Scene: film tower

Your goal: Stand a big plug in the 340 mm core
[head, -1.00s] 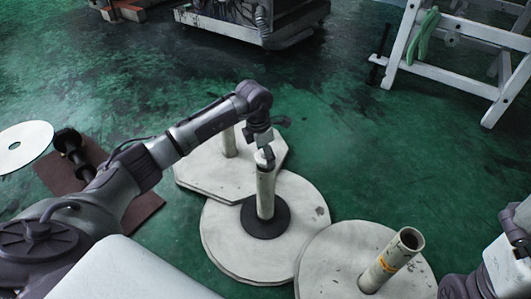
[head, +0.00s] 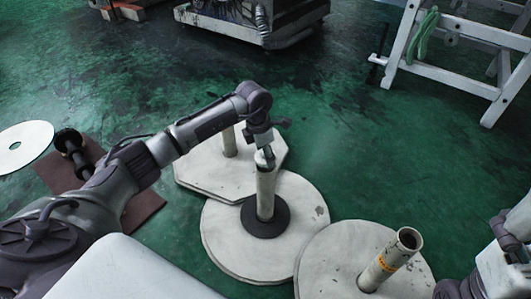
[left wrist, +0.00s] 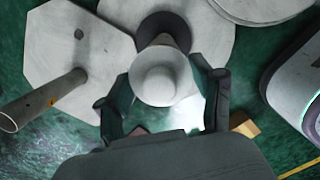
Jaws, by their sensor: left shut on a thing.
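My left gripper (head: 265,150) is at the top of a pale upright core (head: 266,195) in the middle of the head view. This core rises through a black disc (head: 265,228) on a round pale plate (head: 225,243). In the left wrist view, a pale round piece with a raised centre (left wrist: 160,78) sits between the gripper's two fingers, which are shut on it. It looks like a plug, lined up over the core; whether it is seated I cannot tell. My right arm shows only in part at the right edge; its fingers are not clear.
A tilted-looking hollow core with an orange band (head: 390,262) stands on another round plate (head: 325,258). A core (head: 229,142) stands on an angular plate (head: 195,172) behind. A brown mat (head: 145,208) with a black spool-like thing (head: 70,143) and a white disc (head: 22,147) lie left. White trestle (head: 440,75) back right.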

